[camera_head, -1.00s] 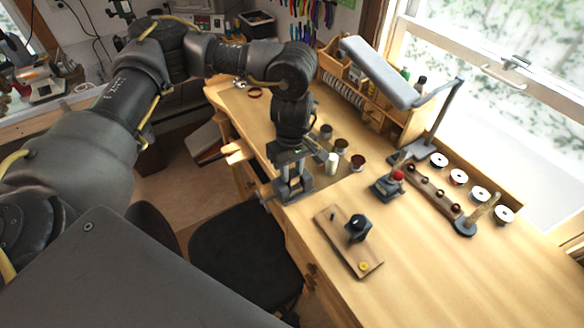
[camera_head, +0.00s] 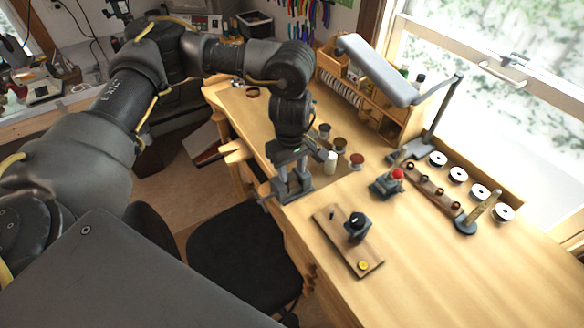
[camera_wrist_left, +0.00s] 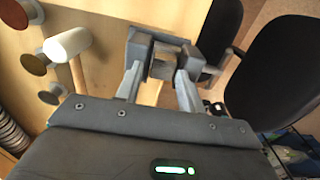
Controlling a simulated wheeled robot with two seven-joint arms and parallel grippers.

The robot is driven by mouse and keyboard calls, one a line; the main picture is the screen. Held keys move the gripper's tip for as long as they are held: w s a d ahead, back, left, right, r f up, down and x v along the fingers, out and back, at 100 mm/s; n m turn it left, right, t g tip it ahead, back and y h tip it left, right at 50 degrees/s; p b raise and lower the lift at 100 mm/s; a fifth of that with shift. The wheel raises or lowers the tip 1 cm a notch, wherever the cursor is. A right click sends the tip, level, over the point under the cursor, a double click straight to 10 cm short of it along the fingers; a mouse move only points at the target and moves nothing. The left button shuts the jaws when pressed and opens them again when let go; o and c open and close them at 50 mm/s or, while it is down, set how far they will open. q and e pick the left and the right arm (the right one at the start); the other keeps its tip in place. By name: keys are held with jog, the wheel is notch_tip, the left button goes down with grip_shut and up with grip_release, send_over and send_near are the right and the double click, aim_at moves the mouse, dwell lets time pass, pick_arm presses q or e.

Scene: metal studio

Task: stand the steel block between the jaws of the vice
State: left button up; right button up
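The grey vice (camera_head: 296,190) stands at the left edge of the bench, and its jaws also show in the wrist view (camera_wrist_left: 139,47). The steel block (camera_wrist_left: 163,63), small and dark grey, stands between the jaws in the wrist view. In the head view it is hard to make out. My left gripper (camera_head: 291,167) points down right over the vice. Its two fingers (camera_wrist_left: 161,78) are spread, one on each side of the block, and look slightly apart from it. My right gripper is in neither view.
A wooden board (camera_head: 336,232) with a dark fitting lies in front of the vice. A lamp (camera_head: 380,72) and a red-knobbed device (camera_head: 386,186) are further right. The front right bench is clear.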

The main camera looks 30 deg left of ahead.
aim_at(291, 177)
pick_arm(q)
jog(key=shift+s+f, duration=0.45)
jog(key=shift+f, duration=0.15)
jog(key=shift+w+r+p, duration=0.1)
jog(key=shift+r+p, duration=0.5)
jog(key=shift+p, duration=0.05)
jog(key=shift+w+a+r+b, duration=0.1)
jog(key=shift+a+r+b, duration=0.05)
jog(key=shift+r+b, duration=0.15)
notch_tip(291, 177, up, 12)
jog(key=b, duration=0.2)
jog(key=shift+f, duration=0.1)
